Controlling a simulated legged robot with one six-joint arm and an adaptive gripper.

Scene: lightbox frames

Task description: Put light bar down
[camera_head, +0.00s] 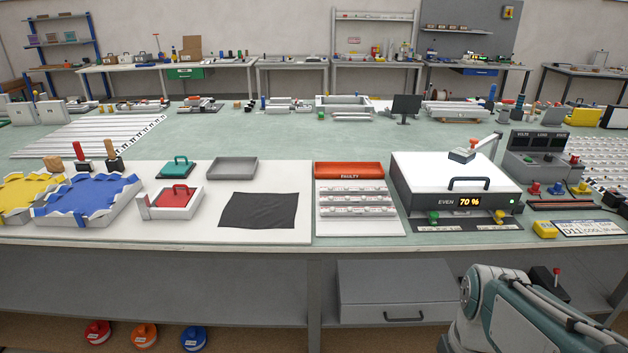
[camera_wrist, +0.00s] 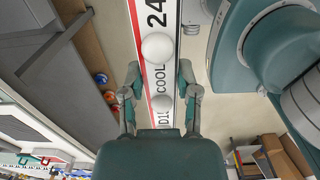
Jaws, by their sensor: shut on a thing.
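The light bar (camera_wrist: 158,22) is a white strip with a red edge, black lettering with "COOL" and "24", and round white domes. It shows in the wrist view, running from the top edge down between my fingers. My gripper (camera_wrist: 160,80) is shut on it, one finger at each side. The bar's lower end is hidden behind my gripper body. The head view shows my arm at the lower right, in front of the bench, but neither the gripper nor the held bar.
The bench top (camera_head: 240,135) holds a white-topped light box (camera_head: 450,172) reading "EVEN 70 %", a red "FAULTY" tray (camera_head: 349,170) above rows of bars, and a black cloth (camera_head: 258,210). A card lettered "D11 COOL" (camera_head: 588,227) lies at the right. A drawer unit (camera_head: 385,290) is below.

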